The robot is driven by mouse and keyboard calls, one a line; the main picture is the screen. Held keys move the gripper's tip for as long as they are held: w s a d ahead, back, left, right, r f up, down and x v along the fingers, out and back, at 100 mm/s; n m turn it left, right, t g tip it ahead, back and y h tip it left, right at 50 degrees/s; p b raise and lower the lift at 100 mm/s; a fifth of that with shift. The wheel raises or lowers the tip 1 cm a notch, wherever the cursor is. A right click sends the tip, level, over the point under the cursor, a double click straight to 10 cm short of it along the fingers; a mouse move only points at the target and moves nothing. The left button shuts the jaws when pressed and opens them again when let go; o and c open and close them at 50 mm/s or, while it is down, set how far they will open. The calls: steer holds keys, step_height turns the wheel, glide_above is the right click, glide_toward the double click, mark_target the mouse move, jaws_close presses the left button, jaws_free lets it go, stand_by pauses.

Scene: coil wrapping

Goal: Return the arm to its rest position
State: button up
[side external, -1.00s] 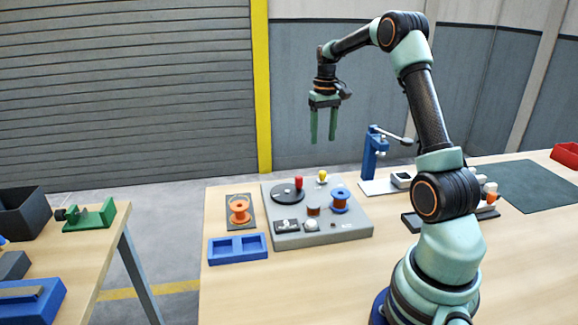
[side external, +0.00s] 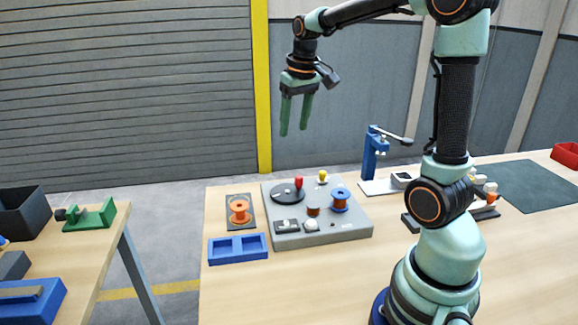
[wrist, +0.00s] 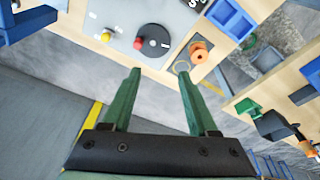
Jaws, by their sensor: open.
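My gripper (side external: 294,116) hangs in the air, well above the grey winding unit (side external: 320,234), with its green fingers pointing down. Its fingers (wrist: 160,80) are apart in the wrist view, with nothing between them. The winding unit carries a black disc with a red knob (side external: 299,183), a yellow knob (side external: 323,175) and a blue spool (side external: 340,198). An orange spool (side external: 239,210) stands on a dark plate to the left of the unit. It also shows in the wrist view (wrist: 199,54).
A blue two-compartment tray (side external: 238,250) sits at the table's left front. A blue lever press (side external: 374,155) stands behind the unit. A dark green mat (side external: 535,186) and red bin (side external: 566,153) are at the right. A second table (side external: 88,250) holds other items at left.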

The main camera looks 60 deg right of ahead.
steer(key=s+a+n+t, duration=0.1)
steer(key=s+a, duration=0.3)
steer(key=a, duration=0.4)
steer(key=s+a+n+t+y, duration=0.1)
steer(key=s+a+n+t, duration=0.1)
steer(key=s+a, duration=0.3)
steer(key=a, duration=0.3)
steer(key=shift+a+f+n, duration=0.25)
steer(key=shift+f+n, duration=0.15)
